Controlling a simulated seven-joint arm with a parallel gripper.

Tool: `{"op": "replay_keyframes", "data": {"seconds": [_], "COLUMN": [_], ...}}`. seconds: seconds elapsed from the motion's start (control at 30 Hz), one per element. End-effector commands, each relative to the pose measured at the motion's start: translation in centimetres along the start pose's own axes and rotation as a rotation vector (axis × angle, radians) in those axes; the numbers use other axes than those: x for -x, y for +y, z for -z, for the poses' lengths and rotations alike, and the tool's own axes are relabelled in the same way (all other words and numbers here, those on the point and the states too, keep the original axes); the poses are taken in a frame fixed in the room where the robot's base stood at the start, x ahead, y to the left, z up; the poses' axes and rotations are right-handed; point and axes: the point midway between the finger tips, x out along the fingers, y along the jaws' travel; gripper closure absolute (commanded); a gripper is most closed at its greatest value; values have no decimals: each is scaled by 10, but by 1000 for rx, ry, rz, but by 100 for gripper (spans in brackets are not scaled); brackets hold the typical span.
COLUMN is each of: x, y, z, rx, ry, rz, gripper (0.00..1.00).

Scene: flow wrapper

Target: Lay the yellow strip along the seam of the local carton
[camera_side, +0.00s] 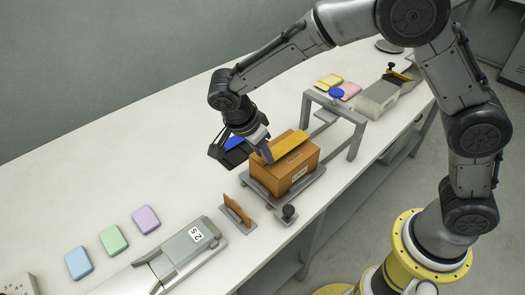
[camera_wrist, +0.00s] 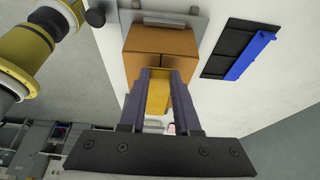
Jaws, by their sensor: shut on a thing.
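My gripper (camera_side: 266,154) is at the near-left end of the carton top, shut on the yellow strip (camera_side: 289,146). The strip stretches lengthwise over the carton top in the side view. In the wrist view the yellow strip (camera_wrist: 158,98) sits between my two fingers. I cannot tell whether its underside touches the carton; the strip covers part of the top.
A grey arch with a blue knob (camera_side: 336,92) stands just beyond the carton. A black holder with a blue strip (camera_wrist: 250,56) lies beside it. An upright brown plate (camera_side: 237,210) and a black knob (camera_side: 288,211) stand in front. Coloured packs (camera_side: 113,239) lie left.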

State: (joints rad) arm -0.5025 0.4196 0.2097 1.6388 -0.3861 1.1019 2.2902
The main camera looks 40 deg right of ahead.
Motion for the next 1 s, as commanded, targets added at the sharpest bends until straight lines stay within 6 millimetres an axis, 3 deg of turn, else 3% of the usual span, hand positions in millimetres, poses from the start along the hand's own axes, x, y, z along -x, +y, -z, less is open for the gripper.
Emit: {"op": "replay_keyframes", "data": {"seconds": [1.0], "x": [-13], "y": [0], "z": [-5], "rx": [0], "ry": [0], "rz": [0], "gripper": [100]}}
